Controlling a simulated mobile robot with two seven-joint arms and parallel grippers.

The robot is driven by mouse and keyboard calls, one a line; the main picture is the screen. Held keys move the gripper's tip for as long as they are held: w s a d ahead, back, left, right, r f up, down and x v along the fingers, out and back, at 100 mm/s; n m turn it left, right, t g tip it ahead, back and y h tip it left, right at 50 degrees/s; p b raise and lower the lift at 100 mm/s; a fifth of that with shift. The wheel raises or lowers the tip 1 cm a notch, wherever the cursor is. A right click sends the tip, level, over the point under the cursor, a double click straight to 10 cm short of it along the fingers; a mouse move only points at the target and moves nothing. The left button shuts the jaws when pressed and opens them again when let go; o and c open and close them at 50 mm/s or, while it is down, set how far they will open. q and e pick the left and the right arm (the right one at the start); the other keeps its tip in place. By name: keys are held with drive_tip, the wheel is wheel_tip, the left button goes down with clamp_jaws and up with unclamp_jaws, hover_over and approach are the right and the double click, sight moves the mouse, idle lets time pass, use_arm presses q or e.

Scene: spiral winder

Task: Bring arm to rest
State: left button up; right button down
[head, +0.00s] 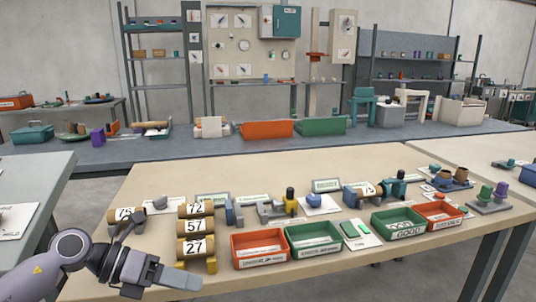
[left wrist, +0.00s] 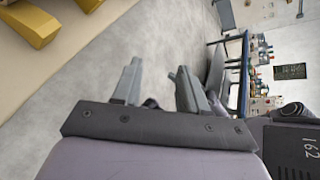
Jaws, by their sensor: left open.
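My left gripper (head: 177,277) reaches in from the lower left in the head view, at the near left edge of the beige table. In the left wrist view its two fingers (left wrist: 158,82) stand apart with nothing between them, over grey floor. A yellow end of a nearby object (left wrist: 40,22) shows at the top left of that view. My right gripper is not in view.
A red bin (head: 259,263) and a green bin (head: 314,251) sit along the front edge to the right. A grey table (head: 30,185) stands at the left, across a floor gap.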

use_arm(q)
drive_tip(key=s+d+r+n+t+h+p, duration=0.25)
drive_tip(key=d+n+t+h, duration=0.35)
drive_tip(key=n, duration=0.6)
drive_tip(key=s+a+f+n+t+y+p, duration=0.2)
drive_tip(key=a+f+n+t+y, duration=0.25)
drive_tip(key=n, duration=0.55)
drive_tip(key=s+a+f+n+t+y+p, duration=0.1)
drive_tip(key=s+a+f+n+t+y, duration=0.15)
drive_tip(key=f+n+y, duration=0.55)
drive_tip(key=s+a+f+n+g+y+p, duration=0.1)
drive_tip(key=s+a+f+n+g, duration=0.1)
drive_tip(key=s+f+n, duration=0.2)
drive_tip(key=s+a+f+n+g+y+p, duration=0.1)
drive_tip(key=s+f+n+g+y, duration=0.1)
drive_tip(key=s+f+n, duration=0.3)
drive_tip(key=s+g, duration=0.1)
drive_tip(key=s, duration=0.2)
drive_tip(key=shift+s+a, duration=0.35)
